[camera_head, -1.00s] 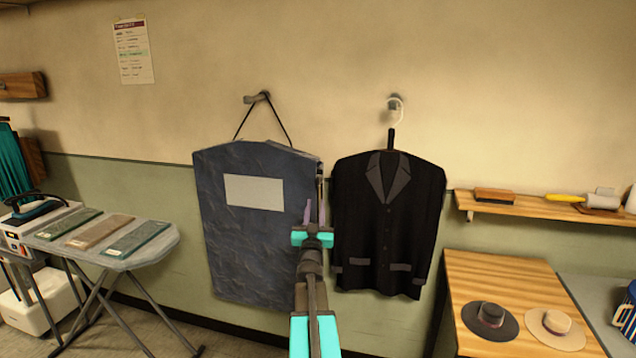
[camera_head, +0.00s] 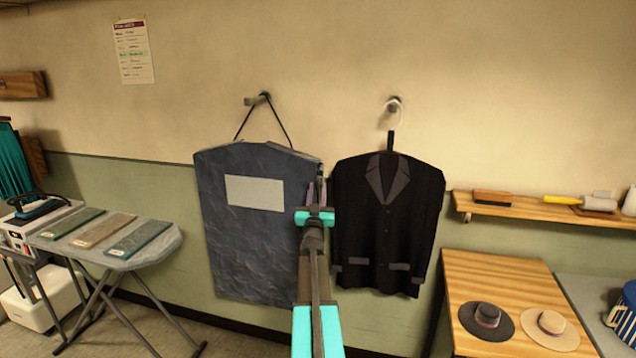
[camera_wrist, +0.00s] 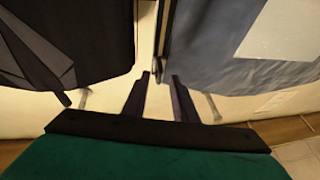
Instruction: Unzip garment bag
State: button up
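A dark blue-grey garment bag (camera_head: 245,245) with a pale blank label hangs by a cord from a wall peg. A dark strip (camera_head: 320,172), probably the zipper, runs along its right edge; my arm hides its lower part. My gripper (camera_head: 317,192) is in front of this edge, its two fingers apart with nothing seen between them. In the wrist view the bag (camera_wrist: 220,60) is on the right and the dark strip (camera_wrist: 166,35) lies just beyond the open fingers (camera_wrist: 160,90). I cannot make out a zipper pull or whether the fingers touch anything.
A black jacket (camera_head: 385,235) hangs close to the right of the bag, leaving a narrow gap. An ironing board (camera_head: 165,240) with folded cloths stands left. A wooden table (camera_head: 490,265) with two hats and a wall shelf (camera_head: 540,207) are on the right.

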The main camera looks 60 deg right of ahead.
aim_at(318, 184)
jog(key=shift+p+x, duration=0.6)
jog(key=shift+x, duration=1.1)
